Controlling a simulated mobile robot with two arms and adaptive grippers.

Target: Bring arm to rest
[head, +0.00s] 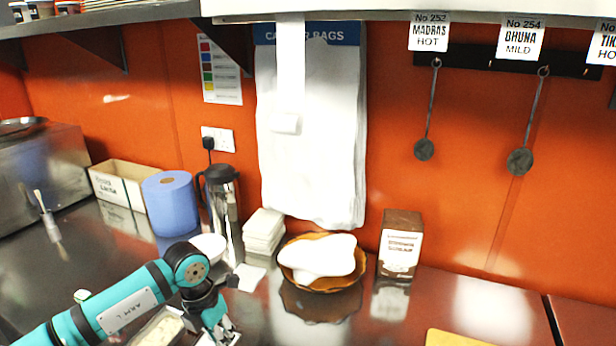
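My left arm comes in from the lower left, teal and black, bent at the elbow with its forearm pointing down. My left gripper (226,336) hangs low at the bottom edge of the head view, over the front of the steel counter (480,300). Its fingertips are small and partly cut off, so I cannot tell whether it is open or shut. I see nothing clearly held in it. My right arm and gripper are not in view.
A wicker basket (327,287) with white contents, a brown box (400,244), white stacked containers (263,232), a flask (224,212) and a blue roll (172,204) line the wall. A white tray (160,329) lies beside my gripper. Counter right of the gripper is clear until a yellow board (455,339).

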